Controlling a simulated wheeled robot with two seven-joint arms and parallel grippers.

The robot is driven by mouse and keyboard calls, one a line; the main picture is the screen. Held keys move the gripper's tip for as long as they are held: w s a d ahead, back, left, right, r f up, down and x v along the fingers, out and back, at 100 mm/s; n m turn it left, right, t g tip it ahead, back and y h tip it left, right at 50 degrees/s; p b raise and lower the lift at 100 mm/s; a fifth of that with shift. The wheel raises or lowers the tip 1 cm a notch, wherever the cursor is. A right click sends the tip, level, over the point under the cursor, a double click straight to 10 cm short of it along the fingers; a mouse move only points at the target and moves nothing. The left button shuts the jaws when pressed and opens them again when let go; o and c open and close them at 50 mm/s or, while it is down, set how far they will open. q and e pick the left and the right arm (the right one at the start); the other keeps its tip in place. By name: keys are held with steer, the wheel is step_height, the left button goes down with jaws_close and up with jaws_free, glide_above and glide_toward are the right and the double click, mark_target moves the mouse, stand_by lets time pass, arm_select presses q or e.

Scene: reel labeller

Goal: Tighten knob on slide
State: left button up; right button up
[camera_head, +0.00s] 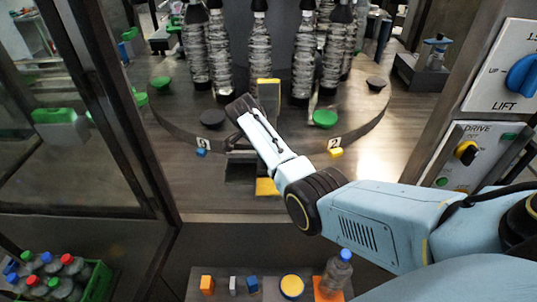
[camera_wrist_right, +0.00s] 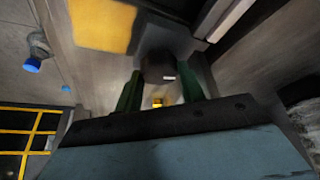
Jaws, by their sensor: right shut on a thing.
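My right arm reaches in from the right in the head view, and its gripper (camera_head: 240,108) is at the front of the round machine table. In the right wrist view the two green fingers of this gripper (camera_wrist_right: 160,88) stand on either side of a dark round knob (camera_wrist_right: 160,66) and are shut on it. The knob has a small pale mark. In the head view I cannot make out the knob at the gripper. A dark slide block (camera_head: 240,172) with a yellow end lies below the wrist. My left gripper is not in view.
Several wrapped bottles (camera_head: 260,50) stand behind the gripper on the round table (camera_head: 375,125). Green (camera_head: 325,118) and dark discs lie around them. A control panel (camera_head: 468,155) rises at the right. A crate of bottles (camera_head: 98,280) is at the lower left.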

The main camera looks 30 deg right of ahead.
stand_by(0.3)
steer(key=o, duration=0.8)
steer(key=shift+o, duration=0.9)
steer(key=shift+s+r, duration=0.1)
